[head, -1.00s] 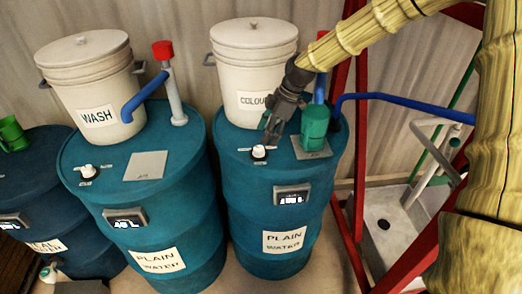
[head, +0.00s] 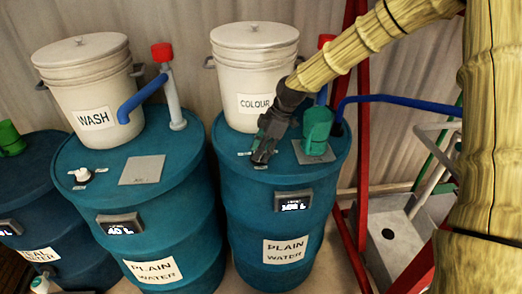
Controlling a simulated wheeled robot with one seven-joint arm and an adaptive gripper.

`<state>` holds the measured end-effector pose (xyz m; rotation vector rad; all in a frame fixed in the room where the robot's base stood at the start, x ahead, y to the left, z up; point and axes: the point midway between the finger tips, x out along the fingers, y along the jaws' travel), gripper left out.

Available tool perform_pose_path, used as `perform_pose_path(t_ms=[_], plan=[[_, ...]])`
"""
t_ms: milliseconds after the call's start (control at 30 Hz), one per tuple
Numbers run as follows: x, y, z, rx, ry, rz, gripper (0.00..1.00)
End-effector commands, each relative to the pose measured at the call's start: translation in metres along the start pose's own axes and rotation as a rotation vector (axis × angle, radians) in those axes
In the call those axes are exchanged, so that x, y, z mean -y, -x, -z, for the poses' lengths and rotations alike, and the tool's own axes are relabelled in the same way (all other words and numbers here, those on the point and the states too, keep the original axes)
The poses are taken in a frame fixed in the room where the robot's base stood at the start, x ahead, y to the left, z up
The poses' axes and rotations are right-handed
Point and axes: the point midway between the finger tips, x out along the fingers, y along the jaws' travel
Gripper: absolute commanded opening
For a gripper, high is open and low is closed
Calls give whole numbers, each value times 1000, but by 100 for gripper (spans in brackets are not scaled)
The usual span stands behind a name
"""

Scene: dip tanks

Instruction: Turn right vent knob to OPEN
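The right blue barrel (head: 237,190) has a teal top. In the earlier head frame its white vent knob stands on that top; now my gripper (head: 261,157) covers the spot and hides the knob. A small white label (head: 244,153) shows just left of the fingers. My gripper points down at the barrel top, with its fingertips at the knob's place. Whether the fingers touch or grip the knob, and how far apart they are, cannot be seen. The knob's pointing direction is hidden.
The COLOUR bucket (head: 252,60) and a blue pipe (head: 400,100) are behind. The left barrel (head: 85,190) has its own white knob (head: 83,174). A red frame (head: 350,240) stands right.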

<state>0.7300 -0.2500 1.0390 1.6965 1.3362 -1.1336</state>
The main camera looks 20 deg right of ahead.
Motion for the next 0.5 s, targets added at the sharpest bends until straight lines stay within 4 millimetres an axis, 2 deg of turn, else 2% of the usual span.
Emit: perform_pose_path(t_ms=[33,100,500], plan=[[0,0,0,0,0,0,20],[0,0,0,0,0,0,9],[0,0,0,0,-54,-22,9]])
